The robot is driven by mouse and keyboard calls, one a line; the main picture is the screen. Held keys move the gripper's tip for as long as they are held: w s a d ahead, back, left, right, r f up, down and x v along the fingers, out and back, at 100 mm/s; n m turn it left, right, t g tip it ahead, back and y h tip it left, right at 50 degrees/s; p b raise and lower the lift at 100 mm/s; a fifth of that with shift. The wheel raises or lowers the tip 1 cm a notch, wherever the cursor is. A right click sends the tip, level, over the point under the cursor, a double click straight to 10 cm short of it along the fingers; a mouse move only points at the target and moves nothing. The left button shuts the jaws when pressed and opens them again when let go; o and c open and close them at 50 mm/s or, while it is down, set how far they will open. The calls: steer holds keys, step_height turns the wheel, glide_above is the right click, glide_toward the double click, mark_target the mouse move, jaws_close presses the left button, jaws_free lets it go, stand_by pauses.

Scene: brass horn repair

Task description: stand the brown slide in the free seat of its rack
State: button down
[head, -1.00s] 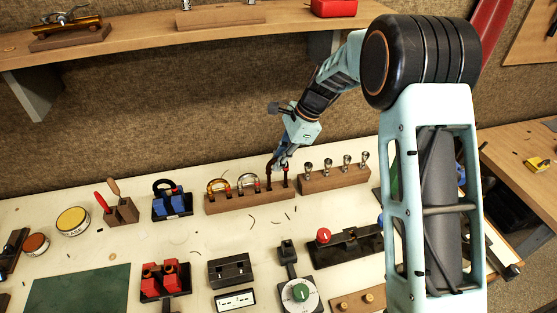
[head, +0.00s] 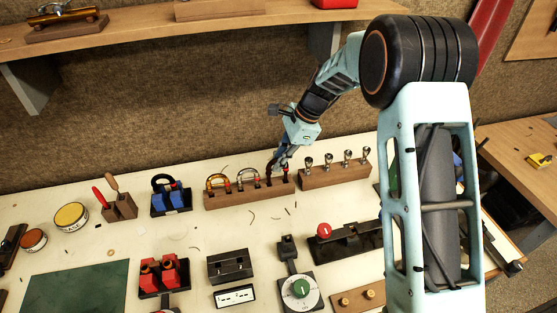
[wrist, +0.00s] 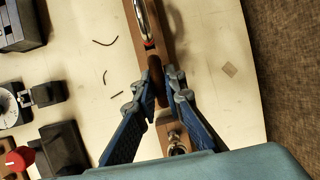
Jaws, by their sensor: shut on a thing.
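The wooden slide rack (head: 222,201) stands at the back of the bench. A brass-orange U-shaped slide and a silver slide (head: 247,180) stand in its left and middle parts. My gripper (head: 281,164) is at the rack's right end, shut on the brown slide (wrist: 156,80). The slide is upright over the right part of the rack, its legs at or very near the top. I cannot tell whether they are in the seat. In the wrist view the fingertips close on both sides of the slide's bow, and the bow hides the seat beneath.
A wooden block with several metal mouthpieces (head: 335,177) stands close to the right of the rack. A blue slide holder (head: 171,198) stands to the left. Thin dark wires lie on the bench in front. A wooden shelf (head: 150,34) is on the wall behind, above the bench.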

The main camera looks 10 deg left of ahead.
steer(key=shift+f+b, duration=0.45)
steer(key=shift+f, duration=0.5)
steer(key=c, duration=1.9)
jaws_free()
steer(key=shift+c, duration=0.2)
steer(key=shift+r, duration=0.1)
steer(key=v, duration=1.2)
steer(key=shift+a, duration=0.1)
